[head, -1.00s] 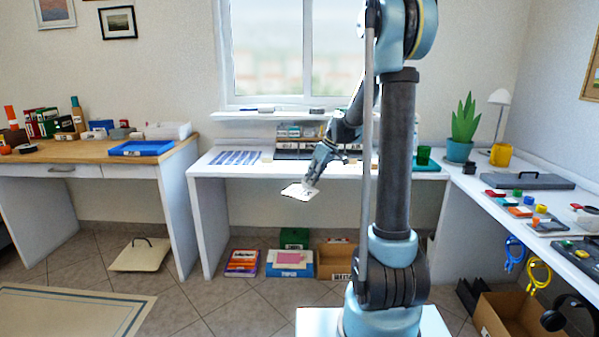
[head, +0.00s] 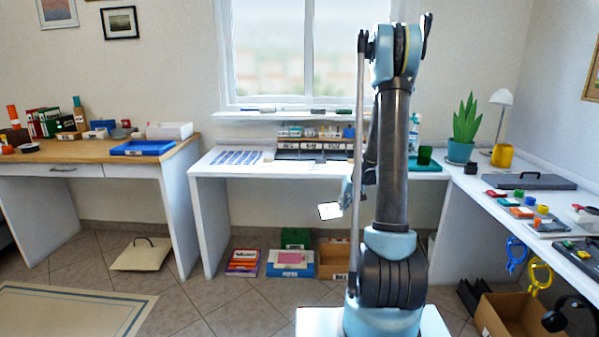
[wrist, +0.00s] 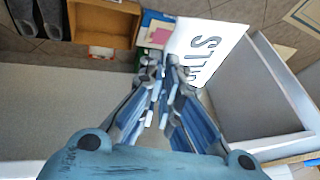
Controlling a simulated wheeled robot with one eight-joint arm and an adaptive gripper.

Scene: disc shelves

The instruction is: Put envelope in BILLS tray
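A white envelope (head: 330,211) hangs in front of the middle desk, below its top. In the wrist view the envelope (wrist: 208,48) bears large dark letters, partly readable as the end of BILLS. My gripper (wrist: 172,75) is shut on the envelope's edge. A brown box (head: 334,259) on the floor under the middle desk has a small front label that may read BILLS. The brown box also shows in the wrist view (wrist: 104,20). A sorter (head: 300,153) on the desk has several labels too small to read.
A blue-and-white box (head: 290,270) and a box of coloured folders (head: 242,262) stand left of the brown box. A blue tray (head: 142,148) lies on the left desk. The desk edge (head: 230,174) is above the envelope. The floor in front is clear.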

